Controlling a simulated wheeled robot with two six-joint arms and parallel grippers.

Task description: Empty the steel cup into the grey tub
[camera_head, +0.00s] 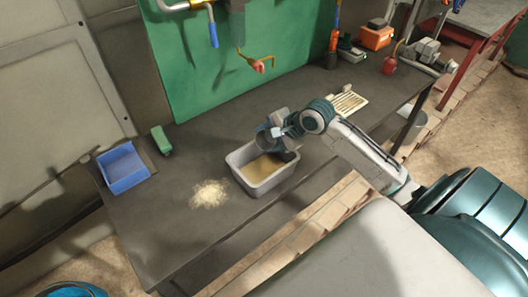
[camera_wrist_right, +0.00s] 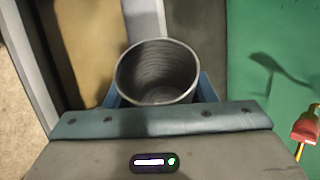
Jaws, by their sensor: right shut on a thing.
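The steel cup (camera_wrist_right: 157,72) is held between the blue fingers of my right gripper (camera_wrist_right: 160,92). In the wrist view I look into its mouth; its ridged inner wall is bare and I see no grains inside. In the head view the cup (camera_head: 264,141) is tilted over the back right part of the grey tub (camera_head: 247,185), partly hidden by my right gripper (camera_head: 273,134). The tub stands on the dark workbench and holds a layer of tan grains. My left gripper is in neither view.
A pile of pale grains (camera_head: 209,194) lies on the workbench (camera_head: 165,225) left of the tub. A blue bin (camera_head: 123,168) and a green object (camera_head: 161,140) are at the left. A slatted cream tray (camera_head: 347,104) lies at the right. Tools hang on the green board (camera_head: 190,80).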

